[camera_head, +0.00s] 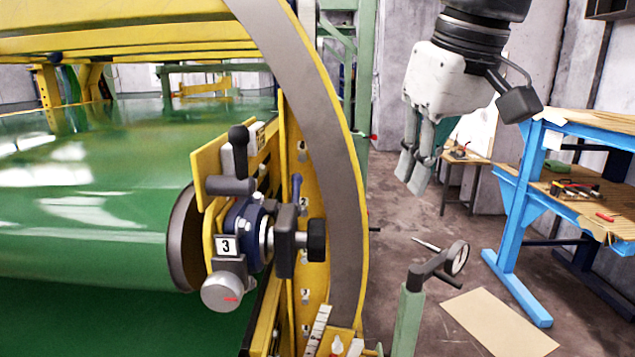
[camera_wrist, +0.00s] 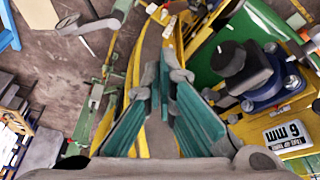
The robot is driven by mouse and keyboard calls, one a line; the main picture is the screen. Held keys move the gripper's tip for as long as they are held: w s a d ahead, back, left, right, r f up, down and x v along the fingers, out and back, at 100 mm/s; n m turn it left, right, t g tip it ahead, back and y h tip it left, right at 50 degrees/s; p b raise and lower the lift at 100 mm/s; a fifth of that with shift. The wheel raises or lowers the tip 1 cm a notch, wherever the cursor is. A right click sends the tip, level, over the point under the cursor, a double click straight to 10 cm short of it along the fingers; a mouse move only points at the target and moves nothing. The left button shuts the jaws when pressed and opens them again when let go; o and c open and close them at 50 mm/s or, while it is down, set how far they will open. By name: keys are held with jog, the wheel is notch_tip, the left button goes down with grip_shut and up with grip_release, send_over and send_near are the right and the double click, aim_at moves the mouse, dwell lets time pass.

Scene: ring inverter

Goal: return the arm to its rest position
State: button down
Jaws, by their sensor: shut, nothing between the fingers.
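My gripper (camera_head: 412,182) hangs at the upper right of the head view, fingers pointing down, clear of the machine. Its fingers are together with nothing between them. In the wrist view my gripper (camera_wrist: 160,100) shows as two green-tinted finger pads, with the machine beyond them. The yellow ring machine, with its grey curved rim (camera_head: 335,140), stands to the left of my gripper, apart from it. A bearing block with a number 3 plate (camera_head: 226,246), levers and a black knob sits on the machine's near side.
A green post with a handwheel (camera_head: 457,258) stands below my gripper. A blue workbench (camera_head: 520,190) with tools is at the right. A flat board (camera_head: 498,322) lies on the floor. A small table (camera_head: 465,157) stands behind. Floor between the machine and bench is partly free.

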jog(key=s+d+f+m+t+h, duration=0.1)
jog(key=s+d+f+m, duration=0.4)
jog(key=s+f, duration=0.7)
notch_tip(320, 180, down, 3)
jog(key=shift+s+d+r+t, duration=0.1)
jog(key=shift+s+d+t, duration=0.25)
jog(key=shift+d, duration=0.7)
